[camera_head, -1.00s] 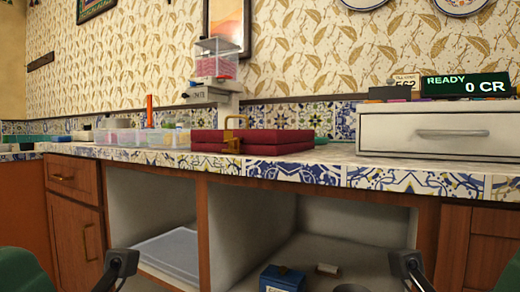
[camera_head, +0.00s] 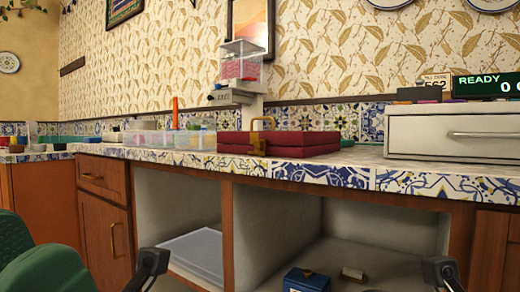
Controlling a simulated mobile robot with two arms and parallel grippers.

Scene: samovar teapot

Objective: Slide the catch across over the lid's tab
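A dark red case (camera_head: 300,144) with a flat lid lies on the tiled counter. A brass fitting (camera_head: 260,135) stands up at the left part of its front face; I cannot tell whether it is a catch or a handle. A small blue box (camera_head: 307,280) with a brass-coloured piece on top sits on the cabinet floor below. I cannot make out a lid tab on either. Black end parts of my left arm (camera_head: 150,265) and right arm (camera_head: 440,268) show at the bottom edge, apart from both boxes. Their fingers cannot be made out.
Clear bins (camera_head: 165,139) stand left of the red case, and a white drawer unit (camera_head: 450,133) stands to its right. A small stand with a clear box (camera_head: 240,70) is behind. The open cabinet holds a pale tray (camera_head: 195,252) and a small pale block (camera_head: 352,273).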

